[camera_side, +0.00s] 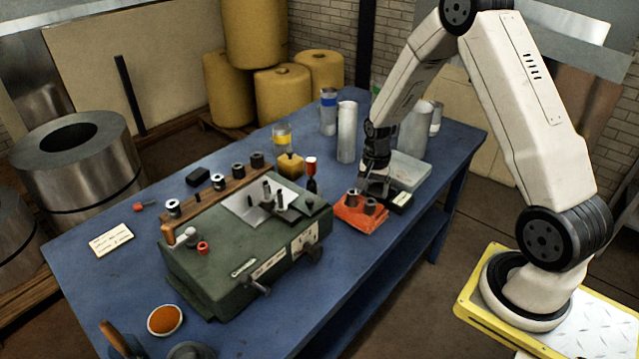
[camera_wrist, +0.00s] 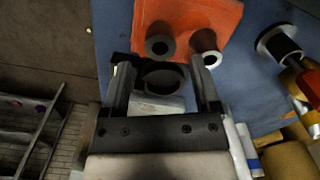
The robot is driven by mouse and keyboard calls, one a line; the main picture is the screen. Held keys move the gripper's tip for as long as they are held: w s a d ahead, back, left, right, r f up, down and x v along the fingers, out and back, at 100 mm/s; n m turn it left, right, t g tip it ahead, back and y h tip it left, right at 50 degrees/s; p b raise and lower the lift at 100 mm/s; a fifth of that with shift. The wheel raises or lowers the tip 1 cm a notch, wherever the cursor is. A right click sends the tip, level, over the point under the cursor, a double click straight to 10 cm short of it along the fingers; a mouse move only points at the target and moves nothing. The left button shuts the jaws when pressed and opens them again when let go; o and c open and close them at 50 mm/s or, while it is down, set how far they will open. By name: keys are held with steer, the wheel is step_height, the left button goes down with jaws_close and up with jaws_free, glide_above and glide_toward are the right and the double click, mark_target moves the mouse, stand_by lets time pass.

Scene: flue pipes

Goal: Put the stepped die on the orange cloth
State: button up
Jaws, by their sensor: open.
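The orange cloth (camera_side: 352,219) lies on the blue bench; it also shows at the top of the wrist view (camera_wrist: 183,14). Two hollow metal pieces stand on it, a straight one (camera_wrist: 159,44) and a flared one (camera_wrist: 205,42). My gripper (camera_side: 374,188) is open, pointing down just behind the cloth. In the wrist view, a dark round ring-like piece (camera_wrist: 181,77) lies between the fingers of my gripper (camera_wrist: 162,72), with no clear contact. I cannot tell surely which piece is the stepped die.
A black block with a white label (camera_side: 400,199) sits beside my gripper. A grey tray (camera_side: 410,170) and tall metal pipes (camera_side: 347,132) stand behind. The green machine (camera_side: 235,265) and a wooden rail with several dies (camera_side: 238,170) are left. The bench's right edge is close.

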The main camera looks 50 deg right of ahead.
step_height(320, 180, up, 7)
steer(key=shift+f, duration=0.2)
stand_by(0.7)
steer(key=s+a+r+n+t, duration=0.1)
steer(key=s+a+r+n, duration=0.1)
steer(key=s+a+n, duration=0.3)
steer(key=s+a+r+n+t, duration=0.1)
steer(key=s+a+r+n, duration=0.2)
steer(key=s+a+n, duration=0.2)
steer(key=a+n, duration=0.3)
steer(key=a, duration=0.4)
steer(key=shift+s+a+r+n+t, duration=0.2)
steer(key=shift+n+t, duration=0.1)
